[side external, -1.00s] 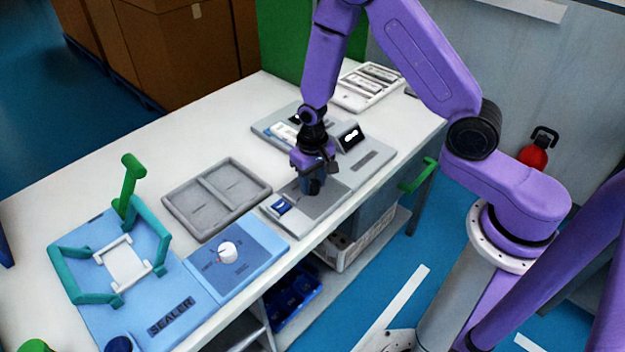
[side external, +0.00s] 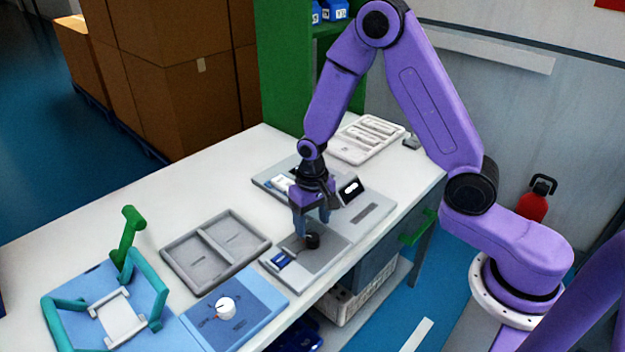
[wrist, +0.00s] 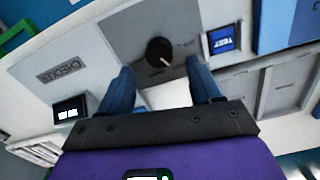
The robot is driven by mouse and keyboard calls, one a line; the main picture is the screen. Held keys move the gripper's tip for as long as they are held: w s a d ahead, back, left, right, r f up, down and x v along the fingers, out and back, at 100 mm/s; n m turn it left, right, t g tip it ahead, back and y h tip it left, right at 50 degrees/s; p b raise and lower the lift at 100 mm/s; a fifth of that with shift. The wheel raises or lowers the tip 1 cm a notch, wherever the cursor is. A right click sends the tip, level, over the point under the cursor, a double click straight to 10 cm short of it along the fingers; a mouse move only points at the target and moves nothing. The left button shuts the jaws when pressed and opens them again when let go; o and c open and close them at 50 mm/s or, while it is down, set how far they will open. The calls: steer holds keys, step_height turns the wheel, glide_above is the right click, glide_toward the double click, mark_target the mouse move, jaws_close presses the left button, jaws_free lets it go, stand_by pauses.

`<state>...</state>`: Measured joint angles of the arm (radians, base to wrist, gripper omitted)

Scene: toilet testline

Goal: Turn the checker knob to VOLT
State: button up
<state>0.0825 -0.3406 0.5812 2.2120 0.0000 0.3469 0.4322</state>
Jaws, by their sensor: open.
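The checker (side external: 360,215) is a grey flat unit on the white table. Its round black knob (side external: 313,240) stands on a darker grey panel near the front. In the wrist view the knob (wrist: 159,51) shows a small pale pointer mark at its lower right edge; the small lettering around it is too blurred to read surely. My gripper (side external: 311,225) is open and empty, pointing down just above the knob. In the wrist view its two blue fingers (wrist: 162,84) are spread, with the knob beyond the gap between them, untouched.
A blue TEST button (wrist: 222,40) sits beside the knob. The checker's small display (side external: 350,188) stands behind. A grey two-part tray (side external: 178,262) and the blue sealer (side external: 262,296) with a white knob (side external: 225,307) lie to the left. A white tray (side external: 345,155) is at the back.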

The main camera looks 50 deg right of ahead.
mark_target(314, 238)
step_height(314, 238, up, 13)
steer(key=shift+f, duration=0.15)
steer(key=shift+s, duration=0.1)
stand_by(0.4)
steer(key=s+r+n, duration=0.2)
steer(key=s+n, duration=0.5)
steer(key=s, duration=0.6)
steer(key=s+d+r+n, duration=0.1)
steer(key=s+n, duration=0.6)
steer(key=s, duration=0.5)
steer(key=shift+s+r+n, duration=0.3)
steer(key=shift+s+r, duration=0.1)
steer(key=shift+d, duration=0.1)
stand_by(0.4)
